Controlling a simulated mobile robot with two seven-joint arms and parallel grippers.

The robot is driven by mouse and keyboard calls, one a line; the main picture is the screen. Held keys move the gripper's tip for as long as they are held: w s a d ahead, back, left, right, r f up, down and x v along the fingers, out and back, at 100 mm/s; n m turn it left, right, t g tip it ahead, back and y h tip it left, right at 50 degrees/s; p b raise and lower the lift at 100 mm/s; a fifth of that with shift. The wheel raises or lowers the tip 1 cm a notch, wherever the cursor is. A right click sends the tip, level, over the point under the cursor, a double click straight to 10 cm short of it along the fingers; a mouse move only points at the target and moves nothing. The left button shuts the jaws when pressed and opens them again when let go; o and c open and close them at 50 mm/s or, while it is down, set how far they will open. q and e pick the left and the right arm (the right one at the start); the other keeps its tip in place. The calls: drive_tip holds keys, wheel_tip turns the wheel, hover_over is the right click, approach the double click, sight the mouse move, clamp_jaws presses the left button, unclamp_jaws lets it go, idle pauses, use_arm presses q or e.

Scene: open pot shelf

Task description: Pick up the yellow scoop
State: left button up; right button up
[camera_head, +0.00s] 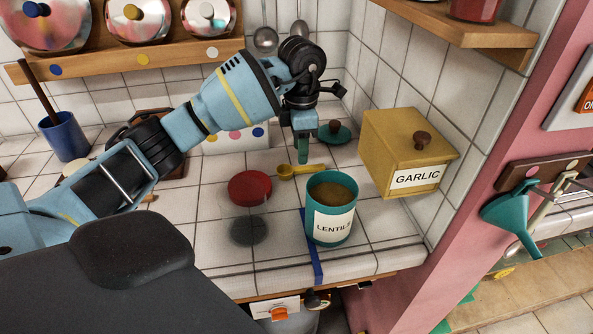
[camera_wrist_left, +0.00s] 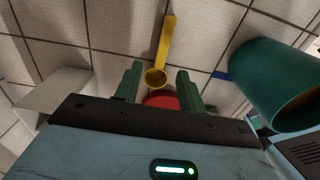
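The yellow scoop (camera_head: 288,170) lies on the white tiled counter, its bowl to the left and its handle to the right, behind the teal lentils canister. My left gripper (camera_head: 303,158) reaches down just above and behind it, with green fingers. In the left wrist view the gripper (camera_wrist_left: 159,82) is open, its two fingers apart. The scoop (camera_wrist_left: 163,48) shows there with its bowl in the gap between the fingertips and its handle pointing away; I cannot tell the exact distance. Nothing is held. My right gripper is not in view.
The open lentils canister (camera_head: 331,225) stands close in front of the scoop. A red round lid (camera_head: 250,187) is to its left. The yellow garlic box (camera_head: 398,148) stands at the right, by the pink wall edge. A teal lid (camera_head: 337,131) lies behind.

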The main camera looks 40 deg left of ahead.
sight(303, 167)
use_arm(q)
drive_tip(key=shift+w+d+f, duration=0.1)
drive_tip(key=shift+f, duration=1.15)
drive_tip(key=shift+w+d+f, duration=0.1)
drive_tip(key=shift+f, duration=1.15)
clamp_jaws()
